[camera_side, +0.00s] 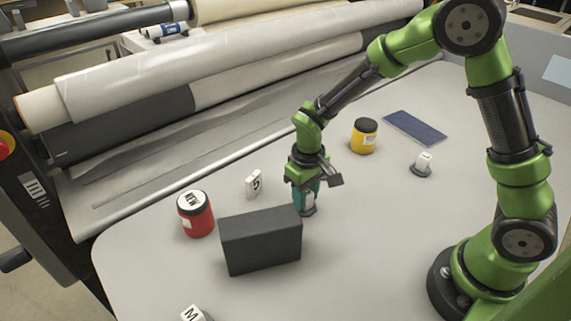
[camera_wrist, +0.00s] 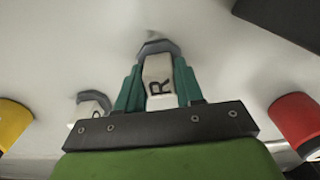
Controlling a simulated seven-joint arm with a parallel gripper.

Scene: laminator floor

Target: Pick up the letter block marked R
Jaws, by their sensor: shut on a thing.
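My gripper (camera_wrist: 158,88) has its two teal fingers on either side of the white letter block marked R (camera_wrist: 158,77), shut on it. A dark grey angular piece sits at the block's far end. In the side view my gripper (camera_side: 306,197) points down just behind the right end of a black box, with a dark piece under the fingertips. The block is mostly covered by the fingers there, and I cannot tell whether it is clear of the table.
A black box (camera_side: 261,240) stands close by on the left. Around are a red jar (camera_side: 196,215), a yellow jar (camera_side: 363,141), a white block on a dark base (camera_side: 424,160), a block marked G (camera_side: 254,184), a block marked M (camera_side: 192,314) and a blue pad (camera_side: 415,127).

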